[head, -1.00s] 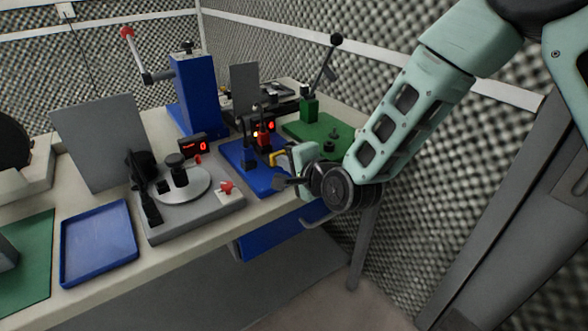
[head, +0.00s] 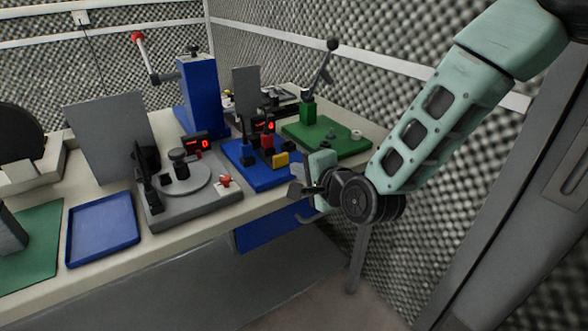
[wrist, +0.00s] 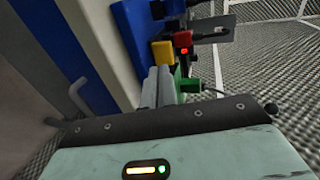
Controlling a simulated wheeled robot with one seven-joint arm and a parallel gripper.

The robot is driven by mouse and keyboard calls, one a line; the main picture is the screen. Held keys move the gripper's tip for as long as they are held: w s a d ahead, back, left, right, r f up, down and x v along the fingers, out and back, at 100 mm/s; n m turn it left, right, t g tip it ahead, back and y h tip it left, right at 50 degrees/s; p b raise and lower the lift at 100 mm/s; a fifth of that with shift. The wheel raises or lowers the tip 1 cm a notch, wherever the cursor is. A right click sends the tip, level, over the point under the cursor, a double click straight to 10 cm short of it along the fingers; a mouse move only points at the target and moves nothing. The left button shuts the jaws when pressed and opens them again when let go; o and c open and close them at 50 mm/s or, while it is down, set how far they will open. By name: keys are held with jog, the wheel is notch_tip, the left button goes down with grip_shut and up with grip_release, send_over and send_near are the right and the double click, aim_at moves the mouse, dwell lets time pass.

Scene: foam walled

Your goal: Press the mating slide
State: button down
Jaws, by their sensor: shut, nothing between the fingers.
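The blue fixture (head: 262,178) stands near the front edge of the bench in the head view. It carries a yellow block (head: 281,159), a red block (head: 267,141) and dark uprights. I cannot tell for sure which part is the mating slide; the yellow block at the near right end looks most like it. The yellow block also shows in the wrist view (wrist: 162,53), just beyond the fingertips. My gripper (head: 297,188) is shut and empty, at the bench edge right of and in front of the fixture. It appears apart from the yellow block.
A green plate with a lever press (head: 309,110) lies behind and right of the fixture. A grey turntable station (head: 190,205) and an empty blue tray (head: 103,228) stand to the left. A tall blue press (head: 197,95) rises behind. Foam walls close off the back and right.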

jog(key=v, duration=0.6)
jog(key=shift+s, duration=0.15)
jog(key=shift+d+r, duration=0.1)
dwell(0.4)
jog(key=s+d+r+n+g+h+p, duration=0.2)
jog(key=s+d+n+g, duration=0.1)
jog(key=s+n, duration=0.3)
jog(key=s+d+r+n+g+h+p, duration=0.2)
jog(key=s+d+r+n+g+h, duration=0.1)
jog(key=s, duration=0.8)
jog(key=s+d+r+n+g+h+p, duration=0.2)
jog(key=s+d+n+g, duration=0.2)
jog(key=s+n+g, duration=0.2)
jog(key=s+n, duration=0.2)
jog(key=n, duration=0.1)
jog(key=shift+s+d+r+n+h, duration=0.3)
jog(key=shift+s+d+r+n, duration=0.05)
jog(key=shift+s+d+n, duration=0.05)
